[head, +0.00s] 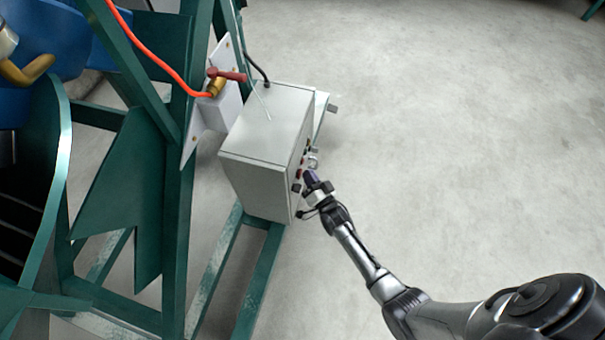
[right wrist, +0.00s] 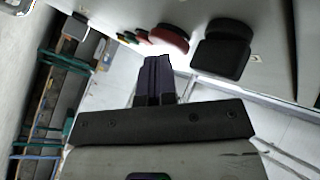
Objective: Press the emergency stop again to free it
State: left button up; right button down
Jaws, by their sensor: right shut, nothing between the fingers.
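The grey control box (head: 268,140) stands on the green frame, with its row of buttons on the right-hand face. A red button (head: 299,173), which looks like the emergency stop, shows as a small red spot on that face. In the right wrist view the red button (right wrist: 168,38) is a round cap seen from the side. My right gripper (head: 311,178) is shut and empty, close beside the button face. In the right wrist view its dark fingertips (right wrist: 157,62) sit just below the red button; I cannot tell if they touch. My left gripper is out of view.
A black knob (right wrist: 224,48) sits beside the red button, with smaller controls on the other side. A red-handled brass valve (head: 216,84) with an orange hose is left of the box. Green frame beams (head: 180,200) fill the left. The concrete floor (head: 450,130) at right is clear.

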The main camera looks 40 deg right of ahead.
jog(key=s+d+p, duration=0.2)
jog(key=s+d, duration=0.1)
jog(key=s, duration=0.1)
jog(key=shift+s+d+p, duration=0.3)
jog(key=shift+s+d, duration=0.05)
jog(key=shift+d, duration=0.05)
dwell(0.7)
